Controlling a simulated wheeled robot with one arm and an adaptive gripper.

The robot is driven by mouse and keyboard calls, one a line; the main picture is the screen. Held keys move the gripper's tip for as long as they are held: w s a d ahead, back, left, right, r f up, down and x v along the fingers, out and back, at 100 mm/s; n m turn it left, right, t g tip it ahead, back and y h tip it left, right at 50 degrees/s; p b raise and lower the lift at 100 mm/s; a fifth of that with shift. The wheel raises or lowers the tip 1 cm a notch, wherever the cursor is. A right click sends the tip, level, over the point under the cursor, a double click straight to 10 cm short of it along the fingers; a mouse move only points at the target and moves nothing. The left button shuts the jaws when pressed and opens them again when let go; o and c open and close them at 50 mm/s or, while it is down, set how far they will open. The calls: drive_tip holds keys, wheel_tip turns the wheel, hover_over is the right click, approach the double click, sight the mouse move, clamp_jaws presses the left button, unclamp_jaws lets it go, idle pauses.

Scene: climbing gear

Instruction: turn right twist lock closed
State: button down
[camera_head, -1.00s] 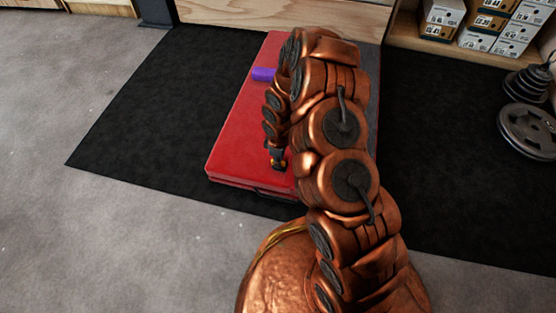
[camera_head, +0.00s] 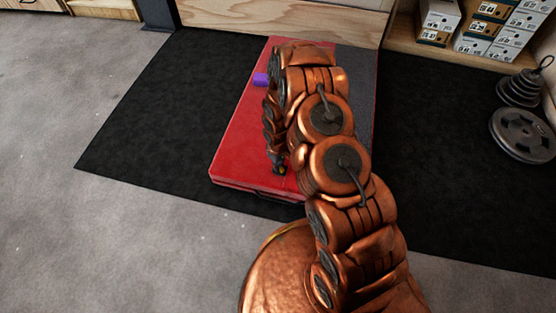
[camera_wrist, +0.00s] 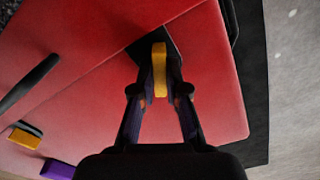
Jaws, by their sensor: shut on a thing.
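A red crash pad lies flat on the floor; its red top (camera_head: 244,130) shows in the head view and fills much of the wrist view (camera_wrist: 85,95). A yellow twist lock (camera_wrist: 159,62) sits on a black patch near one end of the pad. My gripper (camera_wrist: 160,88) is shut on this lock, with one dark finger on each side of it. In the head view my gripper (camera_head: 280,170) is small and dark at the pad's near end, and the lock is hardly visible there. A second yellow lock (camera_wrist: 25,138) shows at the lower left of the wrist view.
A purple block (camera_head: 260,80) is on the pad's far left part, partly covered by my arm. A black strap or handle (camera_wrist: 28,83) lies on the pad. Black matting (camera_head: 150,110) surrounds the pad. Weight plates (camera_head: 523,133) and shoe boxes (camera_head: 490,30) stand at right.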

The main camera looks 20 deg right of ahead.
drive_tip(key=m+p, duration=0.3)
drive_tip(key=p, duration=0.1)
drive_tip(key=shift+r+m, duration=0.3)
drive_tip(key=shift+m, duration=0.1)
drive_tip(key=shift+s+m+p, duration=0.1)
drive_tip(key=shift+m+p, duration=0.9)
drive_tip(key=shift+p, duration=0.05)
drive_tip(key=shift+m+p, duration=0.8)
drive_tip(key=shift+p, duration=0.05)
drive_tip(key=shift+f+m+p, duration=0.1)
drive_tip(key=shift+m+p, duration=0.7)
drive_tip(key=shift+m, duration=0.1)
drive_tip(key=shift+f+m+p, duration=0.2)
drive_tip(key=shift+m+p, duration=0.95)
drive_tip(key=shift+m, duration=0.45)
drive_tip(key=c, duration=1.2)
unclamp_jaws()
